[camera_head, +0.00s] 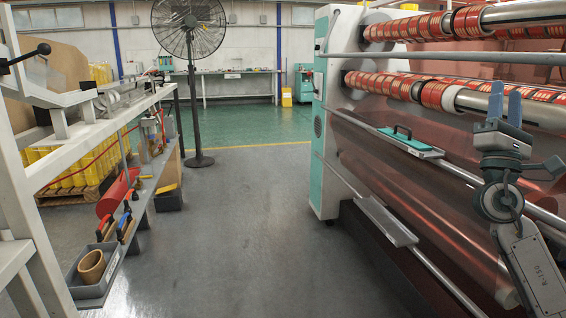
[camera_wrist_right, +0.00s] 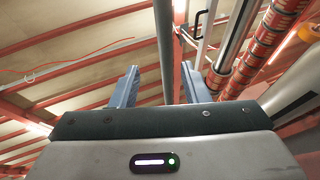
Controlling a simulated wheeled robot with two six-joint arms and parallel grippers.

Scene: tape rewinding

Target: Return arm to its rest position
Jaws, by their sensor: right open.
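My right gripper (camera_head: 504,105) is at the right of the head view, in front of the tape rewinding machine (camera_head: 330,120). It points upward, its two blue fingers apart and nothing between them. In the right wrist view the open fingers (camera_wrist_right: 160,86) point up toward the ceiling beams, with a gap between them. My right arm (camera_head: 535,265) rises from the lower right corner of the head view. My left gripper does not show in the head view.
Rolls of red printed tape (camera_head: 430,88) sit on the machine's shafts close to my right gripper. A metal rail (camera_head: 440,165) runs below them. A workbench (camera_head: 100,130) stands at left, with a grey bin (camera_head: 92,290) below. The grey floor (camera_head: 240,230) between is clear. A fan (camera_head: 192,90) stands behind.

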